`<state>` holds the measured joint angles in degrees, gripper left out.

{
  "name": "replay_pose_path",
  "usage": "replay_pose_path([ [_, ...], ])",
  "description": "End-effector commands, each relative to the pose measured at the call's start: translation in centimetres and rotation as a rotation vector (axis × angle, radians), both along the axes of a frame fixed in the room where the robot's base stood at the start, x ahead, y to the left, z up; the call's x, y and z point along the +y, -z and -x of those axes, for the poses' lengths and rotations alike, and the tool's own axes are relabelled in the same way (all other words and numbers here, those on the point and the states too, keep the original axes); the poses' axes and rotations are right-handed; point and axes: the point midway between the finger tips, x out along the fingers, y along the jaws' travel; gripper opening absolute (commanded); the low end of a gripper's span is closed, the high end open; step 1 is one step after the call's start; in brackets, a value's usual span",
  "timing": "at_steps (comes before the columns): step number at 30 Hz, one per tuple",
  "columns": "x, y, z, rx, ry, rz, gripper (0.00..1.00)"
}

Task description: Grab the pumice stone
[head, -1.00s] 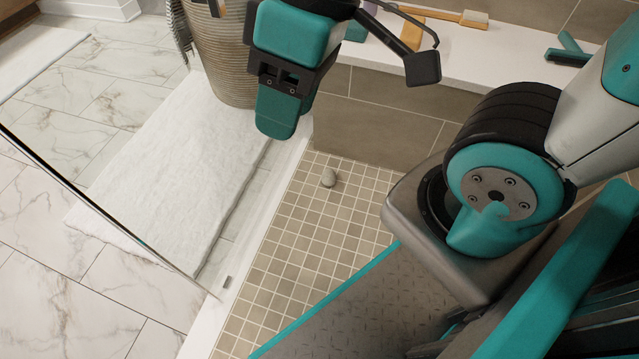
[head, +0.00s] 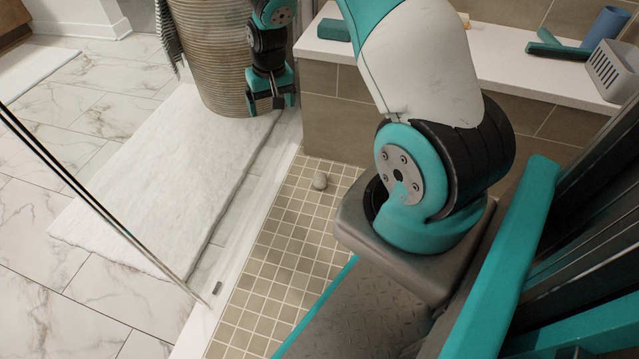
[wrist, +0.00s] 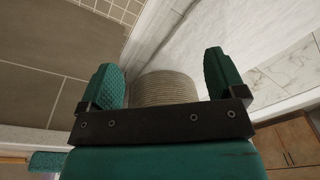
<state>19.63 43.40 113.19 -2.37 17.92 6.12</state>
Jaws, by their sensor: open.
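My gripper (head: 272,108) is in the air in front of the woven basket, up and to the left of the stone in the head view. In the wrist view my gripper (wrist: 163,85) is open, its two teal fingers wide apart, with nothing held between them. The basket shows behind that gap. The stone does not show in the wrist view.
The ribbed basket (head: 205,55) stands close by my gripper. A glass panel edge (head: 95,205) and a white curb (head: 235,260) border the shower. The bench (head: 490,60) bears a teal squeegee (head: 560,50) and a grey caddy (head: 612,72).

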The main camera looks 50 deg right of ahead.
Motion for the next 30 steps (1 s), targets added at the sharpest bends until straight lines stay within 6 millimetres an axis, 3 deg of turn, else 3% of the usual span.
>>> replay_pose_path([
  [1, -2.4, 3.5, 0.0, 0.023, 0.06, -0.005, 0.89],
  [3, -5.4, 7.8, 0.3, 0.044, 0.138, -0.006, 0.89],
  [6, -8.9, 13.5, 1.5, 0.07, 0.237, -0.008, 0.89],
  [9, -11.2, 18.0, 3.1, 0.087, 0.311, -0.01, 0.89],
  [12, -12.5, 20.9, 4.3, 0.099, 0.359, -0.012, 0.89],
  [16, -13.1, 23.2, 5.1, 0.104, 0.387, -0.012, 0.89],
  [30, -13.1, 33.3, 5.2, 0.105, 0.387, -0.012, 0.89],
])
